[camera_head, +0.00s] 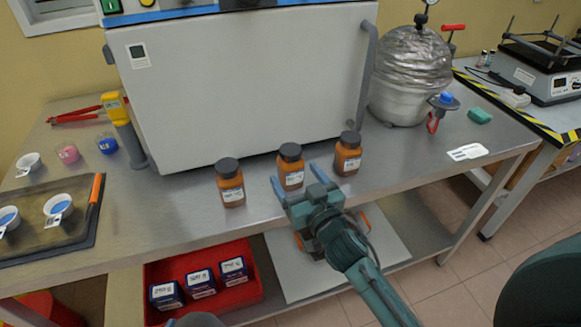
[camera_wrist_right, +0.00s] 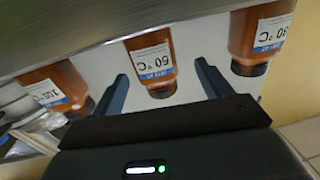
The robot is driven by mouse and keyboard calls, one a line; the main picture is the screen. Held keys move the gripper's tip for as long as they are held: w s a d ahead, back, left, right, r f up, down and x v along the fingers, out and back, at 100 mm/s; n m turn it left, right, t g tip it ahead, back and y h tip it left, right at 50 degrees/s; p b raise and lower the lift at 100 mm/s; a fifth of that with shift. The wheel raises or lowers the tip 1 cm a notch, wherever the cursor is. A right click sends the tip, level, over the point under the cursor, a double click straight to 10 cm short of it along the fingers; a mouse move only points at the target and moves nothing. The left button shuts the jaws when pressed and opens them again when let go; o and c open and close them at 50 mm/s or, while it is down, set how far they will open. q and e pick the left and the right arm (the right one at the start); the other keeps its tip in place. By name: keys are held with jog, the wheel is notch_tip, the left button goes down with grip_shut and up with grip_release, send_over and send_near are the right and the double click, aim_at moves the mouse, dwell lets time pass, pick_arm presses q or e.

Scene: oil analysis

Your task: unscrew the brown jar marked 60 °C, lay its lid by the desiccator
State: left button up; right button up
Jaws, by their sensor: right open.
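Three brown jars with dark lids stand in a row on the steel bench in front of the grey oven. In the right wrist view the middle jar (camera_wrist_right: 150,62) carries the 60 °C label. It is the middle jar (camera_head: 291,172) in the head view, upright with its lid (camera_head: 290,151) on. My right gripper (camera_head: 297,178) is open and empty at the bench's front edge. Its fingers point at the middle jar, one to each side, apparently not touching. The desiccator (camera_head: 408,85), a silvery domed vessel with a gauge, stands right of the oven. My left gripper is not in view.
Neighbouring jars stand close on the left (camera_head: 230,185) and right (camera_head: 348,155). The oven (camera_head: 250,85) is just behind.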

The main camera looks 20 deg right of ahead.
aim_at(296, 172)
jog(key=w, duration=0.5)
jog(key=shift+a, duration=0.1)
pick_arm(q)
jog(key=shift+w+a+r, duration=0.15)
pick_arm(e)
jog(key=shift+c, duration=0.5)
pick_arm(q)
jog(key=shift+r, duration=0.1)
pick_arm(e)
jog(key=c, duration=1.1)
notch_tip(296, 172, up, 10)
jog(key=p, duration=0.2)
jog(key=shift+f+p, duration=0.1)
jog(key=shift+p, duration=0.2)
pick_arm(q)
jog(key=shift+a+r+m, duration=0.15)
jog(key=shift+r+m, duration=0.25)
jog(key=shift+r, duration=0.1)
